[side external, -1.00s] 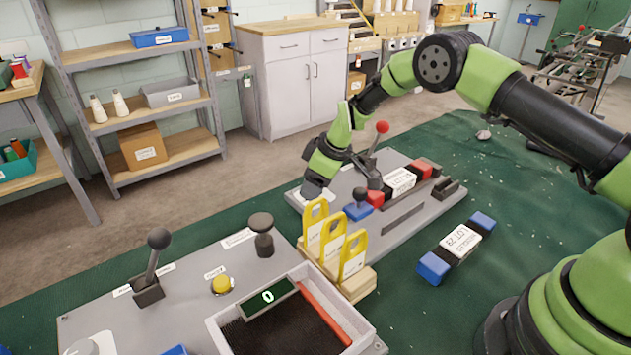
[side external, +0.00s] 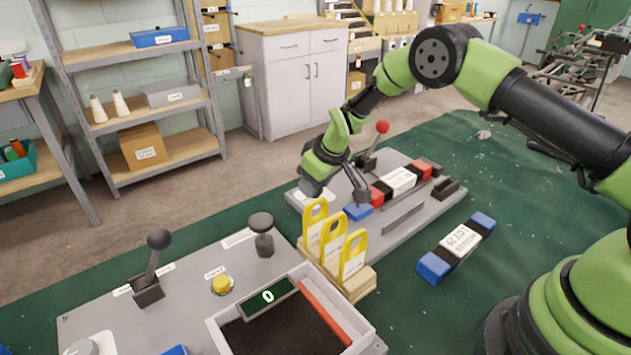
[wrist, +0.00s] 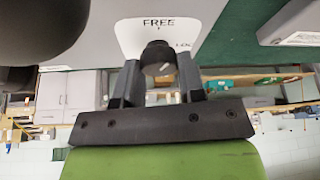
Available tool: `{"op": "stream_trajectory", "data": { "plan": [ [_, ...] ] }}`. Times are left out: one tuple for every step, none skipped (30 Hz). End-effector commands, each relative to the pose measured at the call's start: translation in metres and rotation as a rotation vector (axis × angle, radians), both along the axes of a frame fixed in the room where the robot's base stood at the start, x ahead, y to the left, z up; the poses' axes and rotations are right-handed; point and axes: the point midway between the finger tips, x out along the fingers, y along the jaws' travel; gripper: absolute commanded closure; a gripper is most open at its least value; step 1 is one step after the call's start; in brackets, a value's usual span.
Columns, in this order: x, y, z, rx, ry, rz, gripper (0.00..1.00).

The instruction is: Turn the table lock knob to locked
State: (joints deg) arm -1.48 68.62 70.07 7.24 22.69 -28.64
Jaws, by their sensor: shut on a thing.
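My gripper (wrist: 157,85) is shut on the dark lock knob (wrist: 158,56), with one finger on each side of it in the wrist view. A white label (wrist: 170,22) behind the knob reads FREE, and smaller print to its right is hard to read. Which mark the knob points at cannot be told. In the side view my gripper (side external: 358,190) reaches down at the left part of the grey fixture plate (side external: 420,213), and its fingers hide the knob there.
A lever with a red ball (side external: 382,127) rises just behind my gripper. Yellow-handled tags (side external: 333,238) stand in a wooden block close in front. A red, white and black piece (side external: 401,181) lies to the right, and a blue-ended piece (side external: 461,242) lies on the green cloth.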

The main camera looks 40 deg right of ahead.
Motion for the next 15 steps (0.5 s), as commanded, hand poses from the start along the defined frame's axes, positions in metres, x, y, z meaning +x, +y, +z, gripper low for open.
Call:
{"op": "stream_trajectory", "data": {
  "plan": [
    [-0.0002,0.0003,0.0003,-0.002,0.001,-0.032,0.87],
    [-0.0001,0.0004,0.0003,-0.002,0.001,-0.054,0.87],
    [0.0000,0.0005,0.0004,-0.002,-0.001,-0.081,0.87],
    [-0.0001,0.0006,0.0004,-0.002,0.000,-0.100,0.87],
    [-0.0001,0.0006,0.0004,-0.002,-0.001,-0.120,0.87],
    [0.0000,0.0006,0.0004,-0.002,-0.001,-0.145,0.87],
    [0.0000,0.0005,0.0004,-0.002,-0.001,-0.161,0.87],
    [0.0000,0.0004,0.0004,-0.002,-0.001,-0.177,0.87],
    [0.0000,0.0004,0.0004,-0.003,-0.001,-0.197,0.87],
    [0.0000,0.0004,0.0004,-0.002,-0.001,-0.212,0.87],
    [0.0001,0.0004,0.0004,-0.001,0.000,-0.225,0.87],
    [0.0001,0.0004,0.0004,-0.001,-0.001,-0.240,0.87],
    [0.0000,0.0005,0.0004,-0.001,-0.001,-0.251,0.87],
    [0.0000,0.0005,0.0004,0.000,0.001,-0.260,0.87],
    [-0.0001,0.0006,0.0004,0.000,0.001,-0.271,0.87]
  ]
}}
